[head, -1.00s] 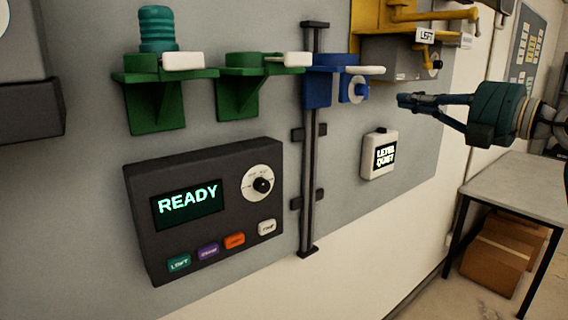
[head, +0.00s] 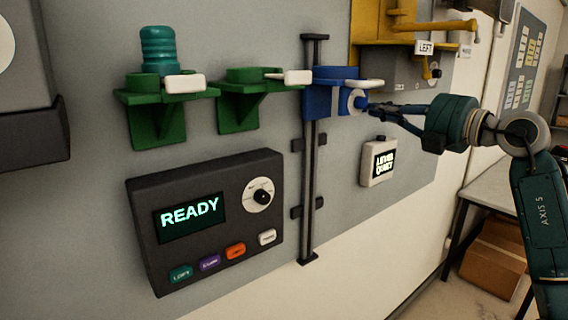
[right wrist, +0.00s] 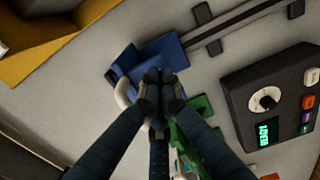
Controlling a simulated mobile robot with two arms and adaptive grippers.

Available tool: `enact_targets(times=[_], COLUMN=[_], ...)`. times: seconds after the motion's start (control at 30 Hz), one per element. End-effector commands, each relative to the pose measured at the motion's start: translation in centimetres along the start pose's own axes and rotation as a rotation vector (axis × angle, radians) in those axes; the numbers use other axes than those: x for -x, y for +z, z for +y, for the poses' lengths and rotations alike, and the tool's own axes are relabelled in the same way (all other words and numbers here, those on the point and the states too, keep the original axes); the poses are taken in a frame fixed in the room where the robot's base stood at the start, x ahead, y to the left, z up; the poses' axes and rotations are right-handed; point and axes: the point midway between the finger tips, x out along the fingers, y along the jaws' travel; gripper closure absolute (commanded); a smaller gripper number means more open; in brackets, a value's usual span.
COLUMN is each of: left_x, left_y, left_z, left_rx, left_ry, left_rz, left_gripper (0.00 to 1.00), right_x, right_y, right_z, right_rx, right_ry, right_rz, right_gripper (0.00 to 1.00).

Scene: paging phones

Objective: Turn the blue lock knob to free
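The blue carriage (head: 322,101) sits on the upright rail, with a white round dial plate (head: 354,98) on its front. The blue lock knob (head: 361,103) sticks out from that plate. My right gripper (head: 374,108) comes in from the right, its fingertips at the knob. In the right wrist view the fingers (right wrist: 161,93) converge over the front of the blue carriage (right wrist: 167,53) and largely hide the knob. The fingertips are close together; whether they press on the knob I cannot tell. My left gripper is not in view.
The dark rail (head: 310,170) runs down the grey panel. A small white display box (head: 379,164) hangs just below my right gripper. A yellow bracket (head: 400,28) juts out above. Green shelves (head: 238,107) and a READY console (head: 150,258) are to the left.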

Motion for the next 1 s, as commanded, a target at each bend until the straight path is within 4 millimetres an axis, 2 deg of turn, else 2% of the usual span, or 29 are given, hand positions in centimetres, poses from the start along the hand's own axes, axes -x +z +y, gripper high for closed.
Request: enact_targets(times=[1.0], left_x=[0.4], left_y=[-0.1], left_z=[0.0], left_rx=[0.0], left_ry=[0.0], left_rz=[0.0], left_gripper=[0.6], right_x=[0.0], right_y=[-1.0], right_z=[0.5], right_rx=[0.0], right_ry=[0.001], right_rz=[0.002], right_gripper=[1.0])
